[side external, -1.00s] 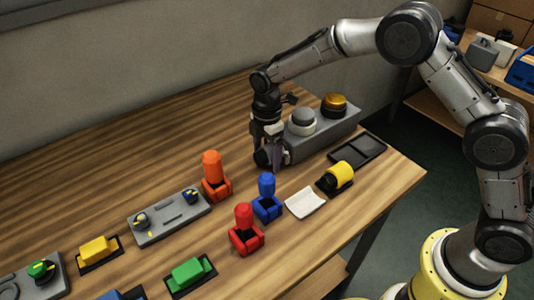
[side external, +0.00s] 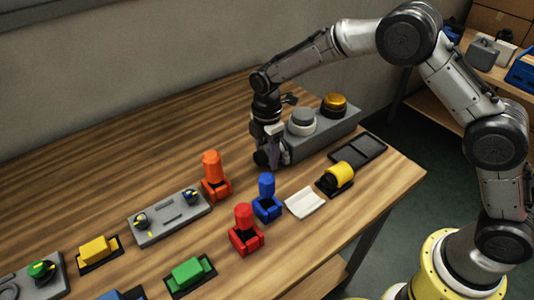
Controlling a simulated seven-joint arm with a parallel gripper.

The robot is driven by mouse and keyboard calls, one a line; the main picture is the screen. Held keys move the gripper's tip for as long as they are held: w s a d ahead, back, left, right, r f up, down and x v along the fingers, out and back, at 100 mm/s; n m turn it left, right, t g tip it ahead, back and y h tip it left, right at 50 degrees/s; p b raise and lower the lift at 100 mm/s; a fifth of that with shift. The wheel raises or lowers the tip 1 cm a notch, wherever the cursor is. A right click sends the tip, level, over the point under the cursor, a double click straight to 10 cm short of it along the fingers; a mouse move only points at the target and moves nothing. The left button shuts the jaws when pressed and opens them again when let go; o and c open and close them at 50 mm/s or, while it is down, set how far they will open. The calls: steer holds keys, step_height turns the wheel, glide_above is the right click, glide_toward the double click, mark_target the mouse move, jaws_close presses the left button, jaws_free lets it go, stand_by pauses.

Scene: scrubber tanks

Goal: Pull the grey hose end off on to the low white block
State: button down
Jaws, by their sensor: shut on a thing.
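The low white block (side external: 305,203) lies on the table right of the blue fitting, with nothing on it. A grey machine box (side external: 325,132) stands at the back right, with a white-and-grey cap and an amber cap on top. The dark grey hose end (side external: 261,158) is at the box's left end, partly hidden by my fingers. My gripper (side external: 270,152) points down there and is shut on the hose end. Whether the hose end is still seated on the box cannot be told.
Orange (side external: 213,175), blue (side external: 267,198) and red (side external: 245,230) upright fittings stand left of and in front of the gripper. A yellow-topped black piece (side external: 339,177) and a flat black tray (side external: 358,150) lie to the right. The table behind and left of the gripper is clear.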

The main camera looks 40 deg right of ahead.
steer(key=shift+a, duration=0.25)
steer(key=shift+a, duration=0.45)
steer(key=shift+a, duration=1.15)
steer(key=shift+r, duration=0.15)
steer(key=shift+r, duration=2.9)
steer(key=shift+s, duration=0.1)
